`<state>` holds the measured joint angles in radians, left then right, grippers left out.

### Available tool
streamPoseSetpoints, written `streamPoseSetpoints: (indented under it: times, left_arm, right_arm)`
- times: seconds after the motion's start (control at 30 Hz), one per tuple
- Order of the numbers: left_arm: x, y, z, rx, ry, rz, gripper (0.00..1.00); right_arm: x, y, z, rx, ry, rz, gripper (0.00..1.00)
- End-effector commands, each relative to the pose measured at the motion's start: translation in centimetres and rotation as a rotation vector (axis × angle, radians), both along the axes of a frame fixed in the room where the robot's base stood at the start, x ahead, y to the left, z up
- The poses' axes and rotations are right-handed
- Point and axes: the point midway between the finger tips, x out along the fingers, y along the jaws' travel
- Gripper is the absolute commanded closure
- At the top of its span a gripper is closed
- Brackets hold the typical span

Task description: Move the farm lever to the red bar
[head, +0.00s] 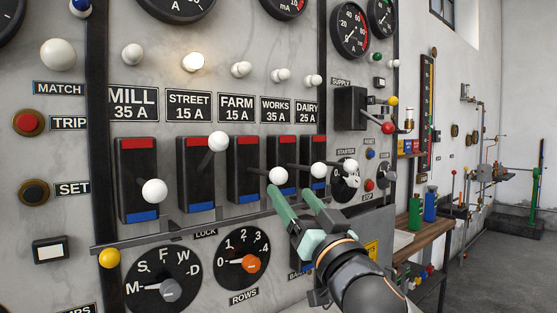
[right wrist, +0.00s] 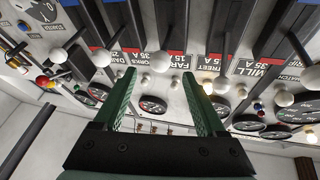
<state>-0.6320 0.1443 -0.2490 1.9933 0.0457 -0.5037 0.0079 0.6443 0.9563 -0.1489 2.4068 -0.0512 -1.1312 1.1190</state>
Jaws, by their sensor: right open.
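The farm lever's white knob (head: 278,176) stands out from the black switch box (head: 243,172) under the FARM 15 A label. That box has a red bar (head: 246,141) at the top and a blue bar at the bottom. The lever points outward, between the two bars. My right gripper (head: 290,190) is open just below and right of the knob, its left finger overlapping the knob's lower edge in the head view. In the right wrist view, what appears to be the farm knob (right wrist: 160,62) lies ahead between the open fingers (right wrist: 158,75). Contact cannot be told. My left gripper is out of view.
The street lever knob (head: 218,141) is raised and the mill knob (head: 154,191) is low. The works knob (head: 319,170) stands close right of my fingers. A lock rail (head: 180,231) runs below the switches, above rotary dials. A wooden bench (head: 430,236) is at right.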

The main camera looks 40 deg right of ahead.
Motion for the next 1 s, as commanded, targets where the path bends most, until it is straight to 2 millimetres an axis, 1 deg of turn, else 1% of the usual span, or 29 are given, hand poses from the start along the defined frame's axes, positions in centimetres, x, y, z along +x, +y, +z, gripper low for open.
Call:
streamPoseSetpoints:
  times: [0.03,0.13,0.2,0.33,0.5,0.77,0.8,0.83,1.0]
  left_arm:
    - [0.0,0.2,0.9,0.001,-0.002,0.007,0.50]
    - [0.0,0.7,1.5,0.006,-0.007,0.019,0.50]
    - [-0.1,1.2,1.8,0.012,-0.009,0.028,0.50]
    - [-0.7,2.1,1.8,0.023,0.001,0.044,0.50]
    - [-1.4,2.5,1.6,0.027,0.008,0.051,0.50]
    - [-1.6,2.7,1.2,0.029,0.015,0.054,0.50]
    - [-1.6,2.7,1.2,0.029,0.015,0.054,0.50]
    - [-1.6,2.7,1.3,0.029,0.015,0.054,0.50]
    - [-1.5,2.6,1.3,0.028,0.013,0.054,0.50]
  right_arm:
    - [1.1,-0.3,1.0,0.001,0.001,-0.003,0.27]
    - [3.0,-0.6,1.7,0.000,0.001,-0.002,0.27]
    - [4.1,-0.9,2.1,0.001,0.001,-0.002,0.27]
    - [5.6,-1.2,2.6,0.001,0.000,-0.001,0.27]
    - [6.6,-1.3,2.8,0.000,0.000,0.000,0.27]
    - [6.7,-1.3,2.7,0.000,0.000,0.001,0.27]
    - [6.7,-1.3,2.7,0.000,0.000,0.001,0.28]
    - [6.7,-1.3,2.7,0.000,0.000,0.001,0.31]
    - [6.7,-1.3,2.7,0.000,0.000,0.000,0.50]
